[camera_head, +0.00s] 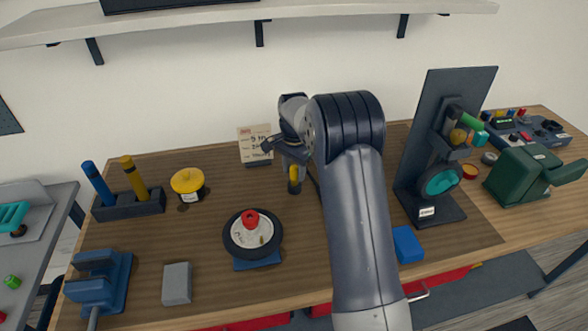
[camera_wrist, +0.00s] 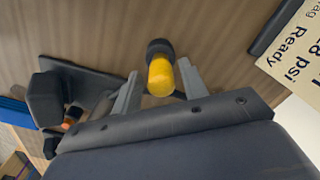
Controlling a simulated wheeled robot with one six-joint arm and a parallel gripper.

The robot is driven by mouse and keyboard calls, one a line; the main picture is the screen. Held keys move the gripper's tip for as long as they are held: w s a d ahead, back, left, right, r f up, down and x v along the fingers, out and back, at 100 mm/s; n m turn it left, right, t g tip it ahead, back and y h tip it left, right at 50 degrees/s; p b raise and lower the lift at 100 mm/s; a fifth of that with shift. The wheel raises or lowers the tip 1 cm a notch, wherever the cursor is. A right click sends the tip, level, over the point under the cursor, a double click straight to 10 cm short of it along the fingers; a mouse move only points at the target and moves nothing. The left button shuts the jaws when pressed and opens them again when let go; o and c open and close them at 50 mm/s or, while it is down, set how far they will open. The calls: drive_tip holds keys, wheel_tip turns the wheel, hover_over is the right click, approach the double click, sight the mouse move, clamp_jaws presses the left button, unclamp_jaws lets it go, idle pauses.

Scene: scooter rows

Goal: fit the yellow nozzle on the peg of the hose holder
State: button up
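The yellow nozzle (camera_head: 294,174) with a dark end shows just below my gripper (camera_head: 287,152) at the back middle of the bench. In the wrist view, the yellow nozzle (camera_wrist: 161,77) lies between the two grey fingers of my gripper (camera_wrist: 160,72), with its black end beyond the tips. Slim gaps show on both sides, so the fingers look open around it. A tall dark stand (camera_head: 420,135) with a round teal part and small fittings stands right of my arm. It may be the hose holder; I cannot clearly make out its peg.
A card (camera_head: 255,142) stands behind left. A wheel (camera_head: 238,246) with a red cap, a yellow-lidded pot (camera_head: 188,181), a grey block (camera_head: 177,283) and a blue vise (camera_head: 97,277) are left. A blue block (camera_head: 407,244) lies before the stand. A green machine (camera_head: 517,178) is right.

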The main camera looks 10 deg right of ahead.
drive_tip(key=shift+o, duration=0.8)
wheel_tip(320, 180, up, 11)
drive_tip(key=b, duration=0.1)
drive_tip(key=shift+f, duration=0.25)
wheel_tip(320, 180, down, 10)
drive_tip(key=shift+f+p, duration=0.15)
drive_tip(key=shift+p, duration=0.5)
drive_tip(key=shift+r, duration=0.3)
drive_tip(key=shift+f, duration=0.1)
